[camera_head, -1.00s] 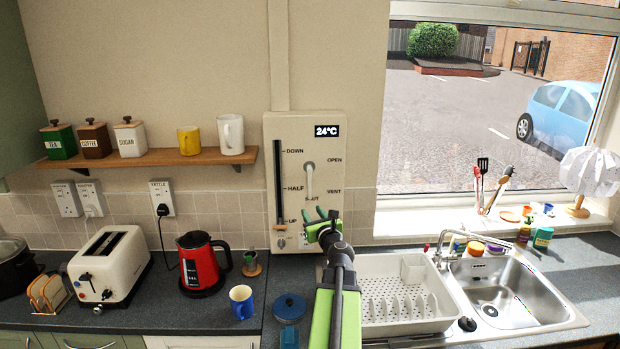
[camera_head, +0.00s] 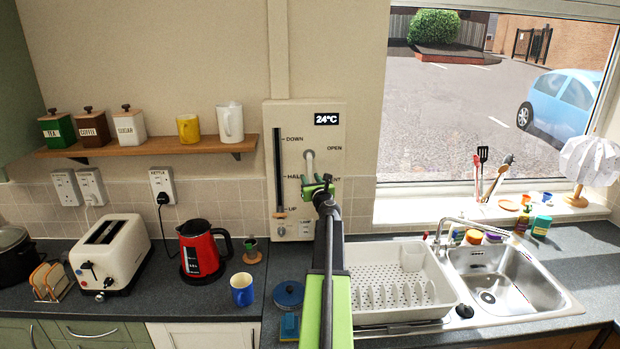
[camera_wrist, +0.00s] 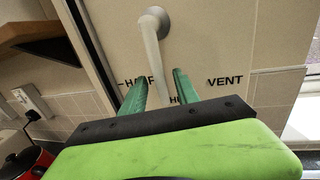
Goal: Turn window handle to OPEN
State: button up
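The pale window handle (camera_head: 309,160) is on a cream wall panel (camera_head: 335,140) marked OPEN, VENT and SHUT. Its lever hangs down from a round pivot, pointing towards SHUT, not OPEN. In the wrist view the handle (camera_wrist: 153,45) leans slightly, its lower end between my two green fingers in the picture. My gripper (camera_wrist: 160,88) is open. I cannot tell whether either finger touches the lever. In the head view my gripper (camera_head: 318,184) covers the lever's lower end and the SHUT mark, and partly covers VENT.
A vertical slider (camera_head: 279,180) marked DOWN, HALF and UP is on the panel's left side. A shelf (camera_head: 170,147) with canisters and mugs is at left. Below are a red kettle (camera_head: 200,250), a blue mug (camera_head: 242,290) and a dish rack (camera_head: 390,290). The window is at right.

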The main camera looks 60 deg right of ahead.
jog(key=shift+x, duration=1.05)
grip_shut()
dwell(0.5)
